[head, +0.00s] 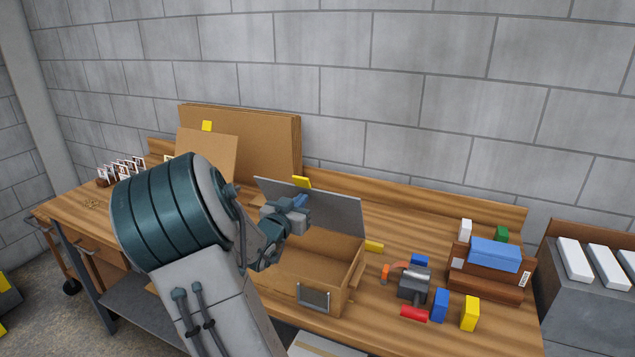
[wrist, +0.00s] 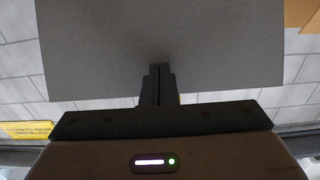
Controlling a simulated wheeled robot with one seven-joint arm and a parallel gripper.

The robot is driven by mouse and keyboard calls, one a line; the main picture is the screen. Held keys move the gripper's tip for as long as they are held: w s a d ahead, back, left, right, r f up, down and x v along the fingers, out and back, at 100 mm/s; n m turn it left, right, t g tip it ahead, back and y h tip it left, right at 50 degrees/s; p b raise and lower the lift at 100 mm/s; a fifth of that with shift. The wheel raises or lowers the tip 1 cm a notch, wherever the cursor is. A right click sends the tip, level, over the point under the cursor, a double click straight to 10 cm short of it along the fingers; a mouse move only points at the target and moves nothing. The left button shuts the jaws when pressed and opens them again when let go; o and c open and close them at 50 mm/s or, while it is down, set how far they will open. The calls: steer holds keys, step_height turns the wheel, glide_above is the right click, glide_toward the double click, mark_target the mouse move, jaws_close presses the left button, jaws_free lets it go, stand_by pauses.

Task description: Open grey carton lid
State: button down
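My arm hides the carton's left side.
Brown boards (head: 255,140) lean on the wall behind. To the right lie a grey tool (head: 412,287), colored blocks (head: 470,313) and a brown box with a blue bundle (head: 494,254). A grey bin (head: 580,300) with white pieces stands at far right.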

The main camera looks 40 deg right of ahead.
steer(key=b+x, duration=0.2)
steer(key=x, duration=0.8)
steer(key=shift+r, duration=0.3)
stand_by(0.4)
steer(key=v, duration=0.7)
steer(key=shift+s+a, duration=0.2)
steer(key=shift+a, duration=0.2)
stand_by(0.4)
stand_by(0.5)
